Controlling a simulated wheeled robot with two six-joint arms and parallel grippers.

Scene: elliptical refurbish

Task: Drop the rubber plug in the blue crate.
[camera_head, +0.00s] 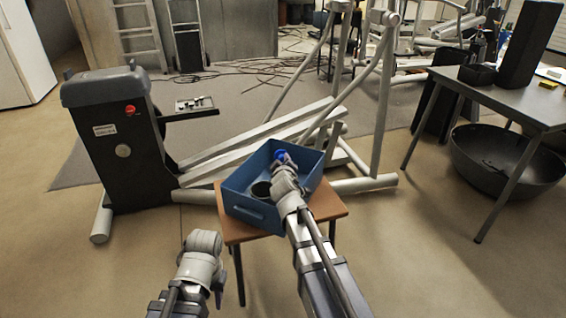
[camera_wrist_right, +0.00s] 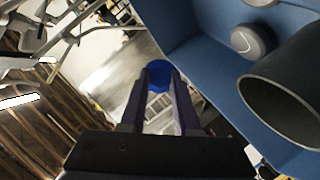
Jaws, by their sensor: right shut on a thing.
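The blue crate (camera_head: 243,208) stands on a small wooden table in the head view; its blue wall (camera_wrist_right: 195,25) also shows in the right wrist view. My right gripper (camera_head: 281,158) is over the crate's far part in the head view. In the right wrist view, my right gripper (camera_wrist_right: 157,88) is shut on a small round blue piece, which I take for the rubber plug (camera_wrist_right: 158,76). The plug also shows as a blue spot in the head view (camera_head: 280,154). My left gripper (camera_head: 218,289) hangs low at the front, left of the table; its fingers are not clear.
A dark hollow cylinder (camera_wrist_right: 292,84) and a grey round piece (camera_wrist_right: 253,41) are inside the crate. The wooden table (camera_head: 326,205) has a narrow bare margin. An elliptical machine (camera_head: 118,142) stands behind. A dark table (camera_head: 500,98) and black tub (camera_head: 505,165) are at right.

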